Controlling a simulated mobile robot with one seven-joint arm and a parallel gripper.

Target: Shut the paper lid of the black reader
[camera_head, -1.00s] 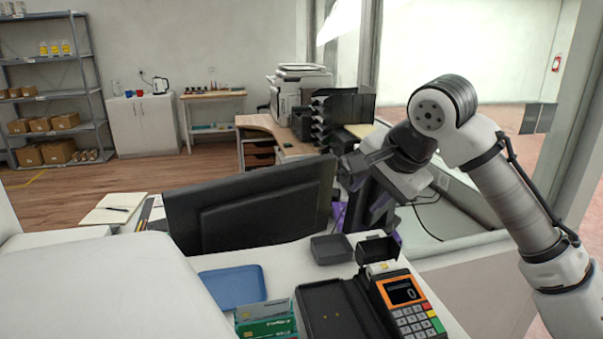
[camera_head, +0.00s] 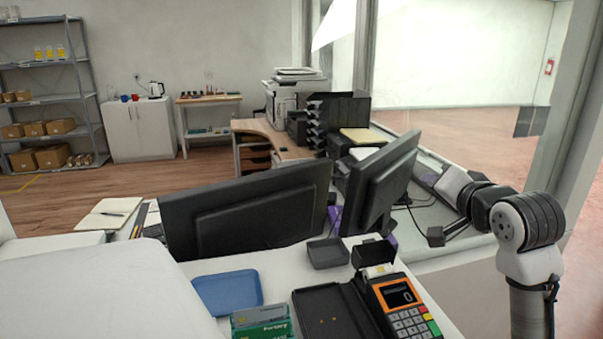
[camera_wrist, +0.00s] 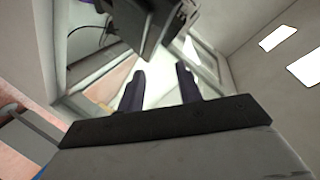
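The black reader (camera_head: 405,305) stands on the counter at the bottom right of the head view, with an orange-framed screen and a keypad. Its paper lid (camera_head: 373,254) stands up, open, at the back end. A pale paper roll (camera_head: 379,270) shows in front of the lid. My gripper is to the right of and beyond the reader, past the monitors, clear of the lid; its fingers are hard to make out in the head view. In the wrist view my gripper (camera_wrist: 160,90) has its two fingers apart with nothing between them. The reader cannot be made out there.
Two dark monitors (camera_head: 245,212) (camera_head: 380,185) stand behind the reader. A small dark tray (camera_head: 328,253), a blue tray (camera_head: 227,291), green card boxes (camera_head: 262,321) and a black open case (camera_head: 325,314) lie left of it. A window frame (camera_head: 570,130) rises at right.

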